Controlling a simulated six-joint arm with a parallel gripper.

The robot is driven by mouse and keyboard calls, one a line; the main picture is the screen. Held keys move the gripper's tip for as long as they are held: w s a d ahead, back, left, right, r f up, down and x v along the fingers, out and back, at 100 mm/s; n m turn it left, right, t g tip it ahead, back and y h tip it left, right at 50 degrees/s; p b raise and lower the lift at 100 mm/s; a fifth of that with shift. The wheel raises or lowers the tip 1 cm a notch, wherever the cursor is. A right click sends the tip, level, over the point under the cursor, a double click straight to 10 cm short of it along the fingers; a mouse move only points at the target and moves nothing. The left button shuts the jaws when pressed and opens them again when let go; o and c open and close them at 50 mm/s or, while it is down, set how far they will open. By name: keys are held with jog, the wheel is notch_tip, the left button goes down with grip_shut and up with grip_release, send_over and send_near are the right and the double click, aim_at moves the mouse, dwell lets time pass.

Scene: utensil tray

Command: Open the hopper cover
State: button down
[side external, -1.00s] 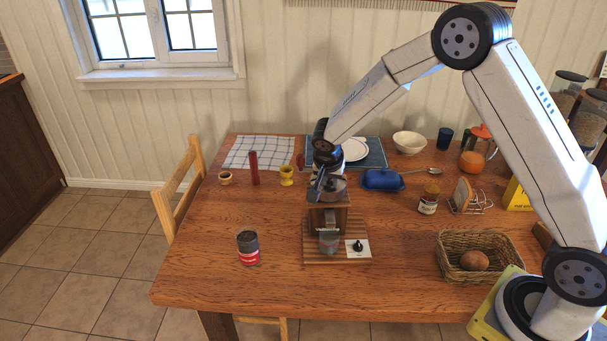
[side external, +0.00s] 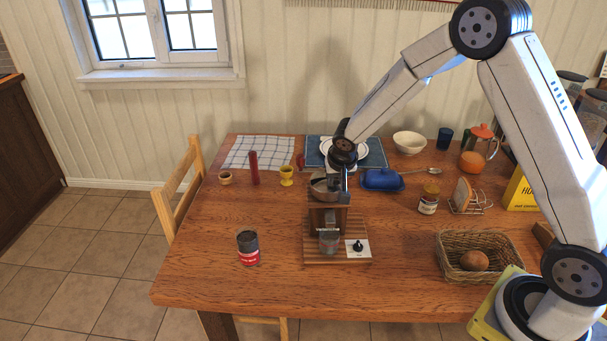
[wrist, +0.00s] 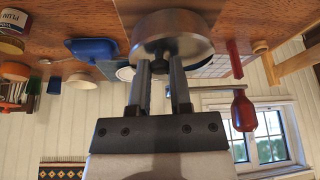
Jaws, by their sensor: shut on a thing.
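The coffee grinder (side external: 329,222) stands on a slatted wooden base at the middle of the table, with a metal hopper (side external: 320,188) on top. My gripper (side external: 340,192) is at the hopper's right side, pointing down. In the wrist view, my gripper's two fingers (wrist: 162,82) are close together, shut on part of the hopper cover at the round metal hopper (wrist: 172,35). How far the cover is open I cannot tell.
A glass cup (side external: 328,242) and a black knob on a white plate (side external: 358,248) are at the grinder's front. A tin can (side external: 248,248) stands left, a blue butter dish (side external: 382,180) behind right, a bread basket (side external: 460,276) right.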

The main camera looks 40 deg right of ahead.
jog(key=shift+d+n+t+y, duration=0.3)
jog(key=shift+d+n, duration=0.05)
jog(key=shift+n, duration=0.55)
jog(key=shift+d+n+y, duration=0.4)
jog(key=shift+n, duration=0.8)
jog(key=shift+w+d+n+y, duration=0.1)
jog(key=shift+d+n+y, duration=0.25)
jog(key=shift+n, duration=0.6)
jog(key=shift+d+n+y, duration=0.25)
jog(key=shift+n+y, duration=0.1)
jog(key=shift+n, duration=0.6)
jog(key=c, duration=0.5)
grip_release()
jog(key=shift+c, duration=0.2)
jog(key=v, duration=0.7)
jog(key=shift+s+r, duration=0.25)
jog(key=shift+r, duration=0.1)
